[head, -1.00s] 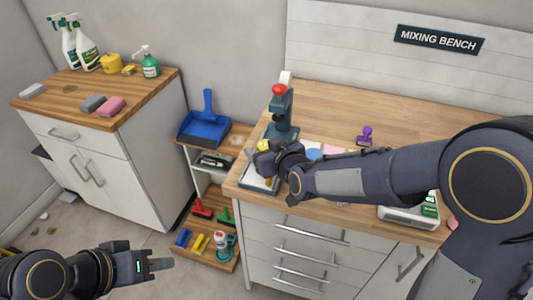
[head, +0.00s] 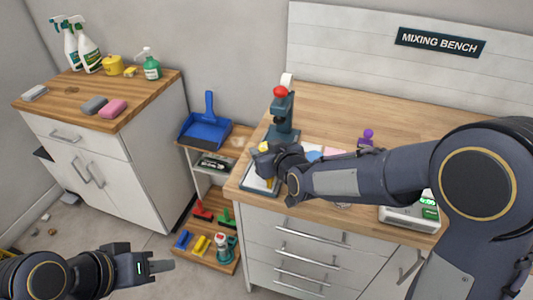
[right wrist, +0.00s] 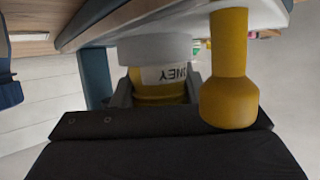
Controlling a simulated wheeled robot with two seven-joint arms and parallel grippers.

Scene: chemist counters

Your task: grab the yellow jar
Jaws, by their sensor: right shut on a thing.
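The yellow jar (right wrist: 159,75) has a white lid and a pale label with dark letters, upside down in the right wrist view. It sits between the two fingers of my right gripper (right wrist: 158,92), which is shut on it. A second yellow thing (right wrist: 229,75), narrow with a wider end, stands close beside the jar. My left gripper (head: 163,266) is low at the left over the floor, with no object seen in it; its finger gap is unclear.
A purple stamp (head: 367,138) and a white scale (head: 408,216) are further right. A low shelf with a blue dustpan (head: 206,125) stands left of the bench.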

